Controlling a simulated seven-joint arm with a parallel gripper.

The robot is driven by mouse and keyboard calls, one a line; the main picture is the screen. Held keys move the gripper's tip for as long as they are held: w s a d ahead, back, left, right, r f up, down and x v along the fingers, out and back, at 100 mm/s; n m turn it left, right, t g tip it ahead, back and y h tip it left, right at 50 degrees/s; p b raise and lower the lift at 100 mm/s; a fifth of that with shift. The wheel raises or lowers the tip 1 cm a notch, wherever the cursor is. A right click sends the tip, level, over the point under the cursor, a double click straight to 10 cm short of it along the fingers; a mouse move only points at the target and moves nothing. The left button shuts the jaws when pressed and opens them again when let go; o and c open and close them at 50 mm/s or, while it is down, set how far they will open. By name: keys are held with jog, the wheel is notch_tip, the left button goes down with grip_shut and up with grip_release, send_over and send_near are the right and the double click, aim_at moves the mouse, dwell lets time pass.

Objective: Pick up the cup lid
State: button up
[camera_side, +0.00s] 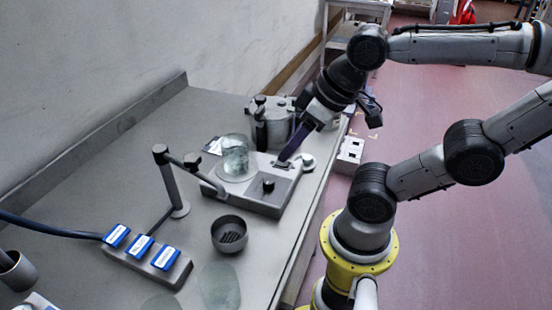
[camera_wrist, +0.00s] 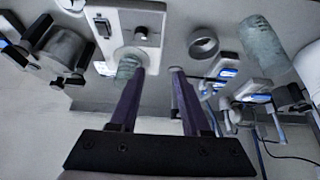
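No thing shows plainly as the cup lid, and I cannot tell which piece it is. A small grey cup (camera_side: 230,236) with dark pieces inside stands open on the bench, and it also shows in the wrist view (camera_wrist: 203,44). A cloudy glass jar (camera_side: 235,158) stands on a pale round plate (camera_side: 236,176) on a grey device, and the jar shows by the left fingertip in the wrist view (camera_wrist: 128,66). My gripper (camera_side: 283,159) points down by the device's far end; whether it touches the device is unclear. In the wrist view its purple fingers (camera_wrist: 158,71) are apart with nothing between them.
The grey device (camera_side: 262,202) has a black knob and a side post. A metal pot (camera_side: 278,130) stands behind it. A strip with blue switches (camera_side: 147,256) and its cable lie front left. Cloudy glass (camera_side: 219,288) is at the front.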

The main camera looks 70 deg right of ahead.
jog(key=shift+o, duration=1.3)
